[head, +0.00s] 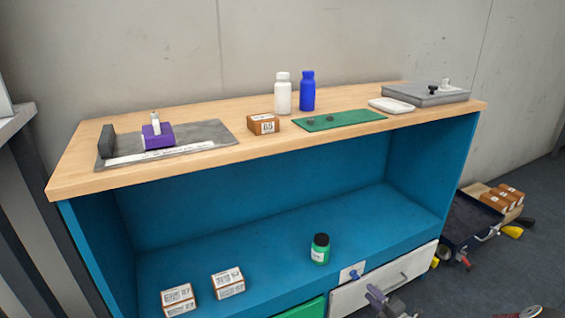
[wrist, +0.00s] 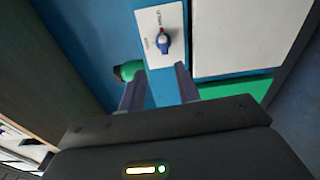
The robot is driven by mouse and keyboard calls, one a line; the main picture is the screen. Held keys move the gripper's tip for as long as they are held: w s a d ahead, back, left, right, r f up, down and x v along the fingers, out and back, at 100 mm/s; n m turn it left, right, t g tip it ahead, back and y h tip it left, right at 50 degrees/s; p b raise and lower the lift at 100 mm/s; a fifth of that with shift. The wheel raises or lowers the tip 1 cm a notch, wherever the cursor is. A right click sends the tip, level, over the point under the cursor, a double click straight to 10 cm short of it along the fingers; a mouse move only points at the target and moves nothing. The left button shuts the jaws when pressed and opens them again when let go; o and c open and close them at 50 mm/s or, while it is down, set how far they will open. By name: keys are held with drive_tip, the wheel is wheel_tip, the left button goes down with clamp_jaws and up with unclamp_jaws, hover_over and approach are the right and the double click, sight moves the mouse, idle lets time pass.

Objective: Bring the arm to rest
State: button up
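My gripper (wrist: 157,82) is open, with its two grey fingers spread apart and nothing visible between them. In the head view it shows partly at the bottom edge (head: 382,297), low in front of the white drawer. In the wrist view, a white plate with a blue knob (wrist: 164,42) lies beyond the fingertips, apart from them. Most of my arm is out of view.
A green bottle (head: 320,248) stands on the lower shelf near the knob. The white drawer (head: 385,285) has a protruding handle. The wooden top (head: 225,105) holds bottles, a brown box, a green mat and trays. A dark cart (head: 458,222) with boxes stands right.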

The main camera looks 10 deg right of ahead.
drive_tip(key=s+a+r+n+g+y, duration=0.1)
drive_tip(key=s+a+r+n+g, duration=0.3)
drive_tip(key=a+r+n+g, duration=0.7)
drive_tip(key=s+a+r+n+g+y, duration=0.3)
drive_tip(key=a+r+n, duration=0.45)
drive_tip(key=n, duration=0.75)
drive_tip(key=s+a+r+n+t+h, duration=0.1)
drive_tip(key=s+r+n+t+h, duration=0.2)
drive_tip(key=s+r+n+h, duration=0.8)
drive_tip(key=s+r+n, duration=0.6)
drive_tip(key=s+n, duration=0.3)
drive_tip(key=n, duration=0.2)
drive_tip(key=shift+s+a+r+n, duration=0.3)
drive_tip(key=shift+s+a+r, duration=0.05)
drive_tip(key=shift+s+r, duration=0.05)
